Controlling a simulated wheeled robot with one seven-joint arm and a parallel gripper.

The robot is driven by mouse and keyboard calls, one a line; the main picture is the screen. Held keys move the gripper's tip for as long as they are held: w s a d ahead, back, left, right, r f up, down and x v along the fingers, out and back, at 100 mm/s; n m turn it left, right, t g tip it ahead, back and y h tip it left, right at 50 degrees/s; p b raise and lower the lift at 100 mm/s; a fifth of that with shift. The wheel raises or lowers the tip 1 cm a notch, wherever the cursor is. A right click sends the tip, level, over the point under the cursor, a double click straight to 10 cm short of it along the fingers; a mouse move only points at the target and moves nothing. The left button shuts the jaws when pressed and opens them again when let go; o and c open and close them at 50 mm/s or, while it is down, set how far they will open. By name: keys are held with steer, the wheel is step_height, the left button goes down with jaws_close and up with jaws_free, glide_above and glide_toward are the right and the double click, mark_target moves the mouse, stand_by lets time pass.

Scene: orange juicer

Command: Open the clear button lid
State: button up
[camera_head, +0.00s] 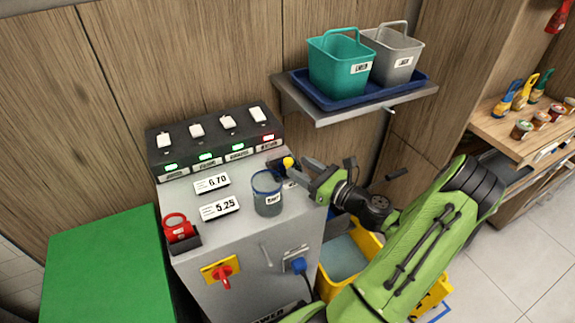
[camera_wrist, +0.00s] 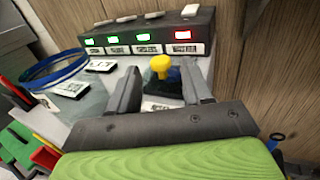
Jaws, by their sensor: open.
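A clear cylinder with a blue rim (camera_head: 268,196) and a white label stands on the grey machine top. Its blue rim (camera_wrist: 55,70) shows at the left in the wrist view. I cannot tell if it is the clear button lid or a jar. A yellow knob (camera_head: 288,163) on a dark base is at the machine's right back edge. My gripper (camera_head: 300,173) is open beside it, to the right of the cylinder. In the wrist view the yellow knob (camera_wrist: 162,66) shows between the open fingers, apart from both.
A dark control box (camera_head: 215,140) with white switches, three green displays and one red stands at the back. White number plates (camera_head: 220,208), a red padlock-like part (camera_head: 178,228) and a red rotary switch (camera_head: 222,275) are on the machine. A shelf (camera_head: 355,107) with two buckets hangs above.

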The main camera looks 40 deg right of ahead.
mark_target(292, 163)
steer(key=w, duration=0.5)
steer(key=shift+w+a+b, duration=0.1)
steer(key=shift+a+b, duration=0.2)
steer(key=shift+b, duration=0.1)
steer(key=shift+c, duration=0.3)
jaws_close()
